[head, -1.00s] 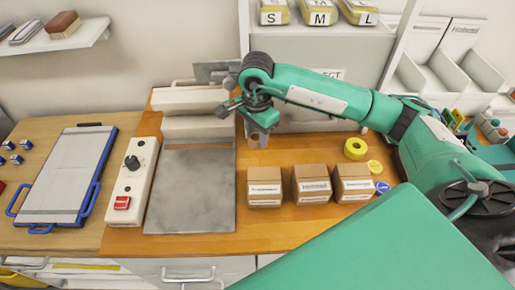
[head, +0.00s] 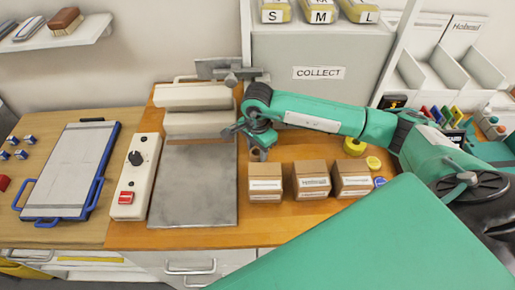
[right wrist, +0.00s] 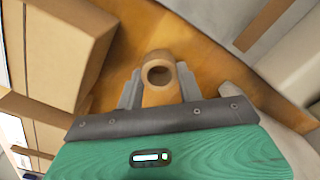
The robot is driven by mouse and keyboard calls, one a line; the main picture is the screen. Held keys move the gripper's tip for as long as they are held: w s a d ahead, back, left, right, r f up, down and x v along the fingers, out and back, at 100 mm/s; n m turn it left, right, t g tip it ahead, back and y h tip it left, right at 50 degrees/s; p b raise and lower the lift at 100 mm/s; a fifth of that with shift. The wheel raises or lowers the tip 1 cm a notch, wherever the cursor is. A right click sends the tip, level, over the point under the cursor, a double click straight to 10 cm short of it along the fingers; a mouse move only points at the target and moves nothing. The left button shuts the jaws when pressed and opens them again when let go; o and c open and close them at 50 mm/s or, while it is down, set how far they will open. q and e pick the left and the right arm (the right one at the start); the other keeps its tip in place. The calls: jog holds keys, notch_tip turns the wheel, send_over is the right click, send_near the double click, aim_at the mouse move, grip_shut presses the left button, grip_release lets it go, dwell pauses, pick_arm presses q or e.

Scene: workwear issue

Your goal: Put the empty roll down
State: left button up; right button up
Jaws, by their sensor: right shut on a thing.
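My right gripper (head: 257,143) is shut on the empty roll (head: 257,155), a short brown cardboard tube. In the head view they are over the wooden worktop, behind the leftmost cardboard box and just right of the metal plate. In the right wrist view the roll (right wrist: 159,70) sits between the two fingers of the gripper (right wrist: 158,86), its hollow open end showing. The wooden surface is behind it. I cannot tell whether the roll touches the worktop. My left gripper is not in view.
A row of cardboard boxes (head: 312,182) stands in front. The sealing machine's metal plate (head: 192,190) is left. A yellow tape roll (head: 354,146) lies behind the right box. The grey unit labelled COLLECT (head: 318,73) stands behind. Bare worktop (head: 290,215) lies in front of the boxes.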

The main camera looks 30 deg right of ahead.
jog(key=o, duration=0.9)
jog(key=shift+o, duration=0.2)
jog(key=shift+r, duration=0.1)
notch_tip(320, 180, up, 12)
jog(key=b, duration=0.3)
